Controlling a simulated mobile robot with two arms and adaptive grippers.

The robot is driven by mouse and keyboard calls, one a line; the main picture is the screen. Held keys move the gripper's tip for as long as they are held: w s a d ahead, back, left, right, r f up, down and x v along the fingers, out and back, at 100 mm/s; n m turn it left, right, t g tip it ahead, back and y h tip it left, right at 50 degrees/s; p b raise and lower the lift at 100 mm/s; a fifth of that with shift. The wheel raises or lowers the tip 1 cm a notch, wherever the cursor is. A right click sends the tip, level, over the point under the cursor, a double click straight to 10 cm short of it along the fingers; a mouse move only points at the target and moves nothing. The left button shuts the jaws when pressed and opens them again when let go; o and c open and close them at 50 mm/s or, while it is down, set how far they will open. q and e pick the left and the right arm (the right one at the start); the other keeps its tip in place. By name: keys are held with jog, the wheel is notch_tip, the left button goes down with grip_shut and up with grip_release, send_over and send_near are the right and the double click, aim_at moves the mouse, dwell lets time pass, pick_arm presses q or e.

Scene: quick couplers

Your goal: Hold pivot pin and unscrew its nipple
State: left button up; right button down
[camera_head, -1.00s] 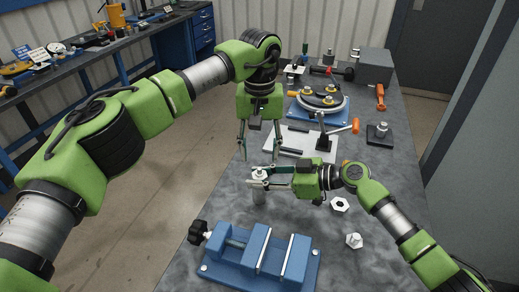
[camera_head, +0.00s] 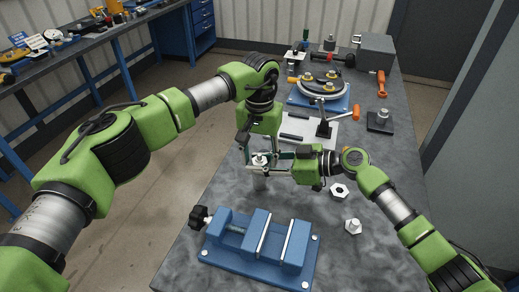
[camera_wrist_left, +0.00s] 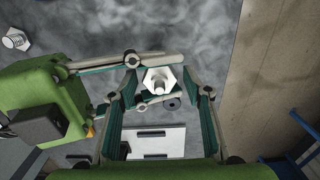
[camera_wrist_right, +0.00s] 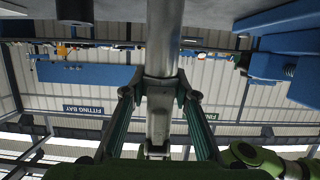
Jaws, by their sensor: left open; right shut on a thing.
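The pivot pin (camera_head: 260,183) is a grey upright cylinder at the table's left part. In the right wrist view the grey shaft (camera_wrist_right: 164,40) stands between the fingers. My right gripper (camera_wrist_right: 162,90) is shut on it from the side. The nipple (camera_wrist_left: 158,80), a pale hexagonal piece with a round stud, sits on top of the pin; in the head view it shows small (camera_head: 259,160). My left gripper (camera_wrist_left: 160,76) points down from above, open, with one finger on each side of the nipple. Whether a finger touches it, I cannot tell.
A blue vise (camera_head: 262,248) stands in front of the pin. A loose hex nut (camera_head: 339,190) and a hex fitting (camera_head: 353,227) lie to the right. Behind are a white sheet (camera_head: 320,137), a black stand with orange handle (camera_head: 324,128) and a round turntable (camera_head: 324,86).

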pick_arm(q)
jog(key=shift+f, duration=0.1)
jog(key=c, duration=1.1)
jog(key=o, duration=1.2)
notch_tip(320, 180, up, 8)
jog(key=shift+f, duration=0.1)
jog(key=shift+c, duration=0.5)
jog(key=shift+f, duration=3.9)
